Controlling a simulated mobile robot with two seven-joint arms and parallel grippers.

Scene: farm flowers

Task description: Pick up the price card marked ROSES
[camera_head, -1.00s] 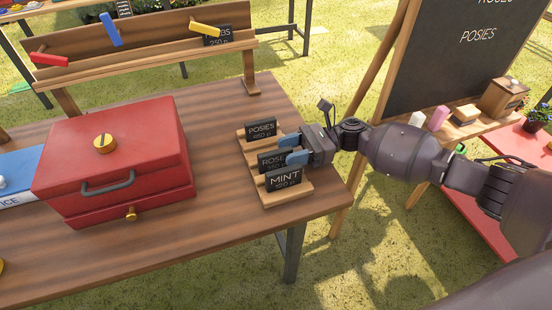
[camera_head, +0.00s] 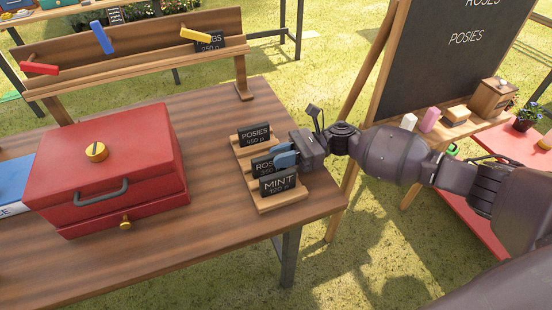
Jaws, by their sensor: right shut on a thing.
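The ROSES price card (camera_head: 262,166) is a small black card in the middle slot of a wooden card rack (camera_head: 289,196). It stands between the POSIES card (camera_head: 255,135) behind and the MINT card (camera_head: 278,182) in front, which hides its lower part. My right gripper (camera_head: 284,156) comes from the right, and its blue fingers are shut on the right end of the ROSES card, covering some of its lettering. The card still appears to sit in the rack. My left gripper is not in view.
A red cash box (camera_head: 107,160) with a gold knob stands left of the rack on the wooden table (camera_head: 215,225). A wooden peg shelf (camera_head: 135,52) stands at the back. A chalkboard easel (camera_head: 440,55) stands at the right. The table front is clear.

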